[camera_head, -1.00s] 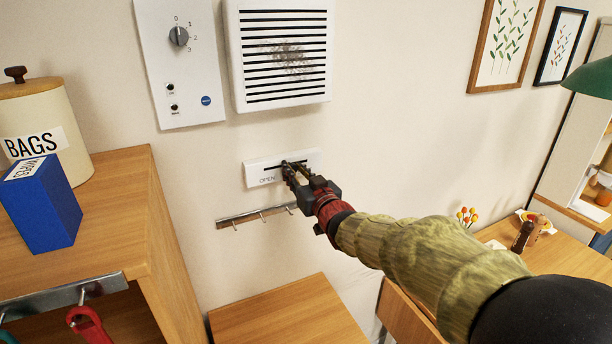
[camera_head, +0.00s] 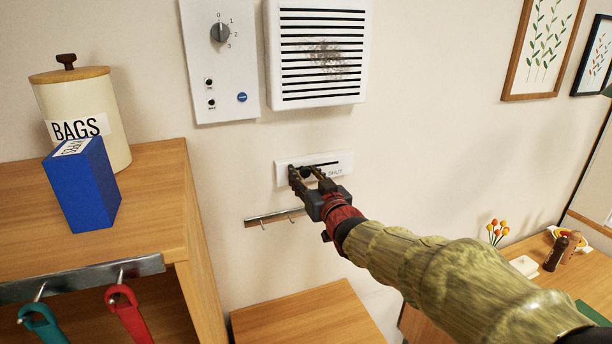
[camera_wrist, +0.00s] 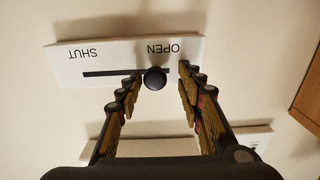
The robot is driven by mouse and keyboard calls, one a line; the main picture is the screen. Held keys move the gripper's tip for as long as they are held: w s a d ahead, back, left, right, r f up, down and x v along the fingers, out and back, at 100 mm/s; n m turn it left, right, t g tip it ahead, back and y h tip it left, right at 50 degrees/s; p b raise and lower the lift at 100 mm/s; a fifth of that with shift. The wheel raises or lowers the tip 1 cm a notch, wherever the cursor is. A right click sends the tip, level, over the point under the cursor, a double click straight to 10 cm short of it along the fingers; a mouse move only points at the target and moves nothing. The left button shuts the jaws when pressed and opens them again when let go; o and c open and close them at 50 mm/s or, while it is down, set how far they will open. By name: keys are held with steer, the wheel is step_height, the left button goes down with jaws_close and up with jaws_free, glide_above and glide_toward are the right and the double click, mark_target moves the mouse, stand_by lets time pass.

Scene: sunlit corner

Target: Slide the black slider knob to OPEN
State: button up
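The SHUT end of the slot is clear. My gripper (camera_wrist: 160,73) is open, its fingers on either side of the knob. The finger toward SHUT is very close to the knob; I cannot tell if it touches. A wider gap shows on the OPEN side. In the head view my gripper (camera_head: 305,172) covers the left part of the plate (camera_head: 345,159), hiding OPEN; SHUT shows at right.
A white control panel (camera_head: 230,70) and a vent (camera_head: 318,95) are above the plate. A hook rail (camera_head: 266,219) is just below it. A wooden shelf (camera_head: 150,185) with a blue box (camera_head: 82,190) and canister (camera_head: 110,135) stands left. The wall right of the plate is clear.

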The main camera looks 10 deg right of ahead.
steer(key=shift+s, duration=0.1)
steer(key=s+d, duration=0.2)
steer(key=s, duration=0.9)
steer(key=shift+s+d, duration=0.2)
steer(key=shift+s, duration=0.1)
